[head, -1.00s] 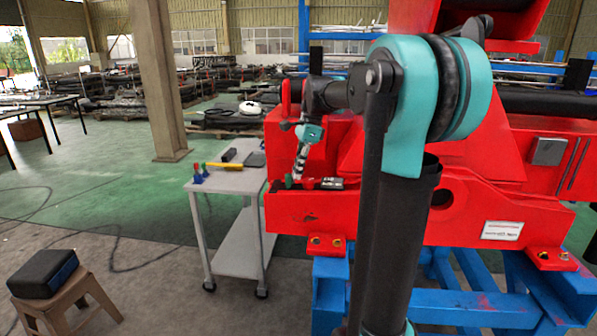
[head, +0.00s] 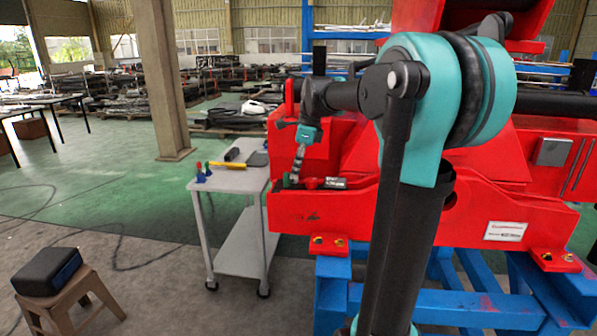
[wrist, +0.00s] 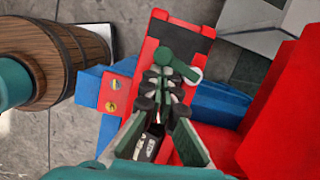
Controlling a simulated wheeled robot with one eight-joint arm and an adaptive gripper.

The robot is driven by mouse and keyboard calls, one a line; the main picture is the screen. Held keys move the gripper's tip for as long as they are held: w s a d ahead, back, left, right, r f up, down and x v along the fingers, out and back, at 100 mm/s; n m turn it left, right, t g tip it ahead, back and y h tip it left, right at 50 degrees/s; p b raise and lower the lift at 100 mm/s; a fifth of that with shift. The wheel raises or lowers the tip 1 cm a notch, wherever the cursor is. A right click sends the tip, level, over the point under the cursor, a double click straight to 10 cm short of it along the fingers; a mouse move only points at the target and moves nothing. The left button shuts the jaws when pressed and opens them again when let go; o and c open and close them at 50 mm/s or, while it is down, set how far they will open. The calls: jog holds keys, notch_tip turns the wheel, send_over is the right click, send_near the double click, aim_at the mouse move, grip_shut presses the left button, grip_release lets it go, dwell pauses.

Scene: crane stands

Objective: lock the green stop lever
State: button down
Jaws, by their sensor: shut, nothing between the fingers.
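The green stop lever (wrist: 174,60) shows in the wrist view as a short dark-green bar with a pale round end, lying across the red ledge (wrist: 163,28). My gripper (wrist: 162,84) is shut and empty, with its fingertips right at the lever's near side; whether they touch it I cannot tell. In the head view my gripper (head: 294,179) points down onto the ledge at the left end of the red crane part (head: 400,216), and the lever is mostly hidden or too small to make out there.
A dark and silver block (head: 335,183) lies just right of my gripper. A grey cart (head: 232,180) with a yellow-handled hammer (head: 227,166) stands to the left. A red upright (head: 289,98) rises behind my gripper. Open floor lies left of the cart.

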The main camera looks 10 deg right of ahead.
jog(key=m, duration=0.1)
jog(key=a+m, duration=0.1)
jog(key=m, duration=0.1)
jog(key=shift+w+a+t, duration=0.15)
jog(key=shift+a+t, duration=0.15)
jog(key=shift+t, duration=0.1)
jog(key=shift+w+a, duration=0.25)
jog(key=shift+a, duration=0.15)
jog(key=shift+w+a, duration=0.1)
jog(key=shift+a, duration=0.05)
